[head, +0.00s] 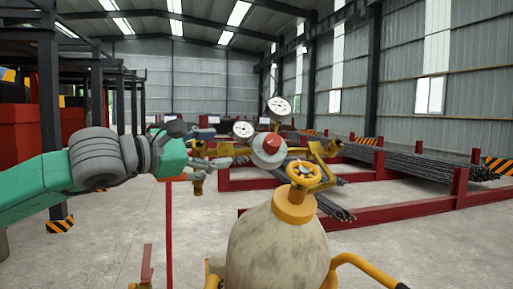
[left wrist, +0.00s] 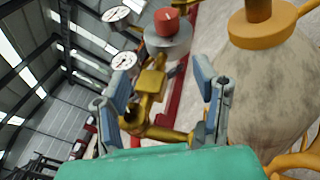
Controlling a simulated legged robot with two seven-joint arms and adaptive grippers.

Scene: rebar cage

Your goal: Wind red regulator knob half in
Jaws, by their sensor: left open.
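The red regulator knob (head: 271,142) sits at the centre of a grey round regulator face, above the gas cylinder. It also shows in the left wrist view (left wrist: 166,22), near the top edge. My left gripper (head: 222,150) comes in from the left and is open, just left of the regulator. In the left wrist view its two blue-padded fingers (left wrist: 162,85) stand wide apart. A brass fitting (left wrist: 150,84) appears between them in that view; I cannot tell whether it touches them. The knob lies beyond the fingertips, not between them. My right gripper is not in view.
A yellow valve handwheel (head: 303,174) tops the worn cylinder (head: 280,250) below right. Red racks with rebar (head: 410,165) stand behind. Open concrete floor (head: 110,245) lies at the left.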

